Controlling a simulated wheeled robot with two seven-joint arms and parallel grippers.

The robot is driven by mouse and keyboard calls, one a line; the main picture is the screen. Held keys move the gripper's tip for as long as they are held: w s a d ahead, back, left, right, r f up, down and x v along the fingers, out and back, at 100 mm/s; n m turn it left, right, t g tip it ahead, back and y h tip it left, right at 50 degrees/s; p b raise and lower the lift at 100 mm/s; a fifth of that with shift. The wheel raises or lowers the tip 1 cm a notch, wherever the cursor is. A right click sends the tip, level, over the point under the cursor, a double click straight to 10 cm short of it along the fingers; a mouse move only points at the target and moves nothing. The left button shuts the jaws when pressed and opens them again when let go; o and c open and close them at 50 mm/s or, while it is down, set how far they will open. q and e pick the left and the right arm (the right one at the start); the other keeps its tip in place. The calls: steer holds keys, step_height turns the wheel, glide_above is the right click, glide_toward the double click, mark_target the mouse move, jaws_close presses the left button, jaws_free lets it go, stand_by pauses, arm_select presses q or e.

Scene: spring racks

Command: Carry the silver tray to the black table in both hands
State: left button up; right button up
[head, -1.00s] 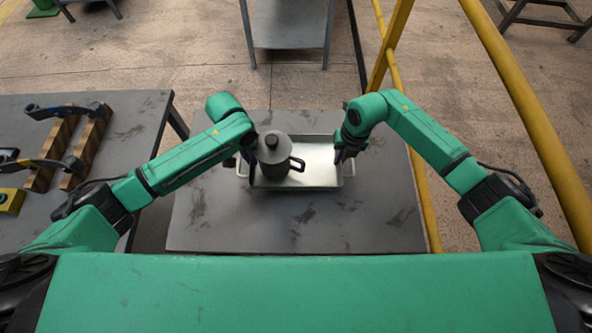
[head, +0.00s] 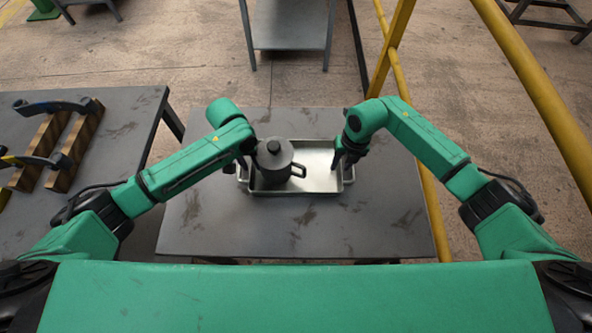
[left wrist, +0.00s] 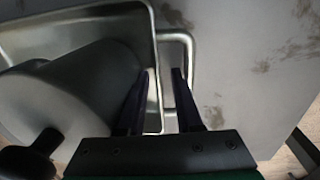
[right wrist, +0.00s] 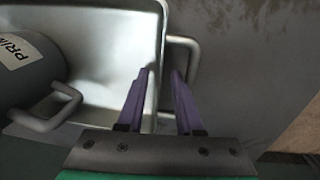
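The silver tray (head: 322,180) is level over the middle of the dark table (head: 300,230); I cannot tell if it touches the top. A dark grey lidded pot (head: 272,165) stands upright in its left half. The gripped spots are partly hidden by the fingers.
Another dark table (head: 110,150) on the left holds wooden blocks (head: 75,150) with blue-black handled things. Yellow rails (head: 535,75) stand at the right. A grey stand (head: 290,25) is beyond the table. The dark table is bare around the tray.

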steer(key=shift+r, duration=0.1)
arm_select(q)
step_height(320, 180, up, 12)
steer(key=a, duration=0.1)
arm_select(e)
step_height(320, 180, up, 12)
steer(key=d, duration=0.1)
arm_select(q)
steer(key=shift+f, duration=0.1)
stand_by(0.4)
